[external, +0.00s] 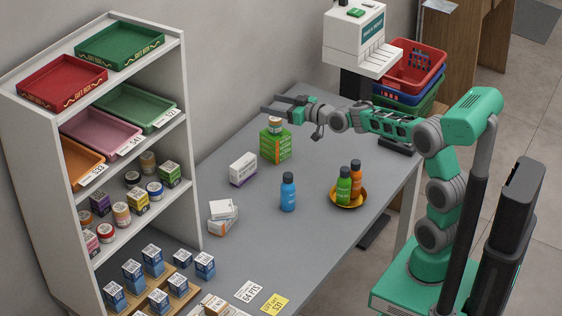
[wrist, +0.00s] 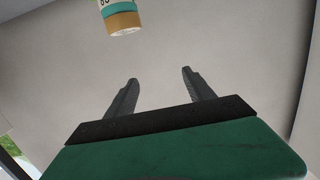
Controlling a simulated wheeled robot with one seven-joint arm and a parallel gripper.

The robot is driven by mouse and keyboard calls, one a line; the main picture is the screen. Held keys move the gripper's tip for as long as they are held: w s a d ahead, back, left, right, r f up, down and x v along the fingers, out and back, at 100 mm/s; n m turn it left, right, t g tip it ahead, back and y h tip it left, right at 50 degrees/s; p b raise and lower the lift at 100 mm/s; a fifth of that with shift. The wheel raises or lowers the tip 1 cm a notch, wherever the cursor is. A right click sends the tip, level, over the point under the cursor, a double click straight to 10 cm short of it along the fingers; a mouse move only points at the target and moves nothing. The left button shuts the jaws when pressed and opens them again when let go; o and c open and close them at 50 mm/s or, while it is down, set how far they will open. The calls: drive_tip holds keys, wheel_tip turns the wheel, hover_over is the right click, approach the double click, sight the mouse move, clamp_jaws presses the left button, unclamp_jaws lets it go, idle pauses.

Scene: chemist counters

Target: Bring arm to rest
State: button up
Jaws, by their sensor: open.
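My gripper (external: 270,104) is open and empty, held out level over the far part of the grey counter (external: 325,225). In the external view its fingers show just above and behind a green box (external: 275,147) with a small jar (external: 275,121) on top. In the wrist view the two fingers (wrist: 160,78) are spread apart, with only plain wall between them. A small container with an orange-brown band (wrist: 123,20) shows upside down at the top of that view, apart from the fingers. My arm stretches left from its base at the right.
A white machine (external: 355,40) and stacked baskets (external: 412,66) stand beyond the arm. A blue bottle (external: 288,193), a yellow dish (external: 347,204) with two bottles, and white boxes (external: 243,167) stand on the counter. A white shelf (external: 190,150) is at left.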

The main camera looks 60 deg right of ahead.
drive_tip(key=s+a+r+g+p, duration=0.5)
drive_tip(key=s+a+r+p, duration=0.3)
drive_tip(key=s+r+p, duration=0.5)
drive_tip(key=s+a+r+g+p, duration=0.1)
drive_tip(key=s+g+p, duration=0.2)
drive_tip(key=s+p, duration=0.3)
drive_tip(key=s+a+r+g+p, duration=0.1)
drive_tip(key=s+p, duration=0.5)
drive_tip(key=s, duration=0.9)
drive_tip(key=shift+a+r+g, duration=0.3)
drive_tip(key=shift+a+g, duration=0.25)
drive_tip(key=shift+g, duration=0.45)
